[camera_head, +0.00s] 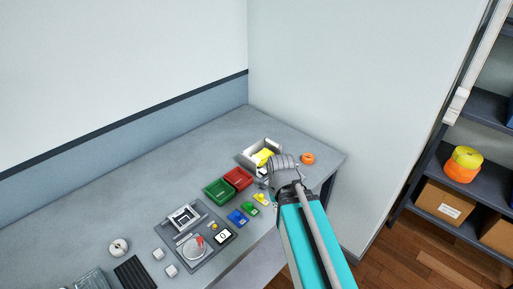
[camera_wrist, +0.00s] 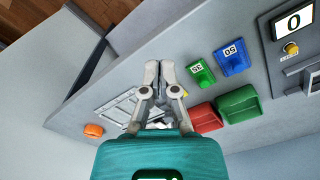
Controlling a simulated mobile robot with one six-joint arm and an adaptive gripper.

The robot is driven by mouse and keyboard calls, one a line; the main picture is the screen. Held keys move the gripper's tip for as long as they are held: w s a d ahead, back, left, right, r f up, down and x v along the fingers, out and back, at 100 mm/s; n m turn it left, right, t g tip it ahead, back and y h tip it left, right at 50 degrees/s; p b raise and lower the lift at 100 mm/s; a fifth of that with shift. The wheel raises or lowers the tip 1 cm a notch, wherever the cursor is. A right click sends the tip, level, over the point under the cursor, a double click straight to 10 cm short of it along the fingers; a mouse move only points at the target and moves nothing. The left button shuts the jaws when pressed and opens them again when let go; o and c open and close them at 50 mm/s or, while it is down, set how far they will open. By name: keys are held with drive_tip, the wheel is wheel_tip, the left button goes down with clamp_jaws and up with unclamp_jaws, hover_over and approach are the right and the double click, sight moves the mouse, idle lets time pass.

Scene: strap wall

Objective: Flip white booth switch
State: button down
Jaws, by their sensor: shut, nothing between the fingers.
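A white open box (camera_head: 249,157) with a yellow thing (camera_head: 264,155) inside stands on the grey bench in the head view. I take it for the white booth. A white slatted frame (camera_wrist: 115,108) in the wrist view, partly hidden behind my gripper, seems to be the same box. No switch can be made out clearly in either view. My gripper (camera_wrist: 160,68) is shut and empty, its fingertips together over the bench beside the white frame. I cannot tell whether it touches anything. In the head view my arm mostly hides the gripper.
Red (camera_head: 238,178) and green (camera_head: 218,191) bins stand close by. Blue (camera_wrist: 231,57) and green (camera_wrist: 201,72) numbered blocks sit near the bench edge. An orange piece (camera_head: 307,158) lies past the box. A wall closes off the back.

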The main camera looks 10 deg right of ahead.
drive_tip(key=w+r+n+p, duration=0.3)
drive_tip(key=w+n, duration=0.9)
drive_tip(key=w, duration=0.2)
wheel_tip(320, 180, up, 3)
drive_tip(key=n+p, duration=0.3)
drive_tip(key=n, duration=1)
hover_over(265, 171)
drive_tip(key=shift+a+r, duration=0.1)
drive_tip(key=shift+f, duration=0.2)
wheel_tip(265, 171, down, 14)
drive_tip(key=b, duration=1.4)
drive_tip(key=shift+s+r, duration=0.1)
drive_tip(key=shift+r, duration=0.1)
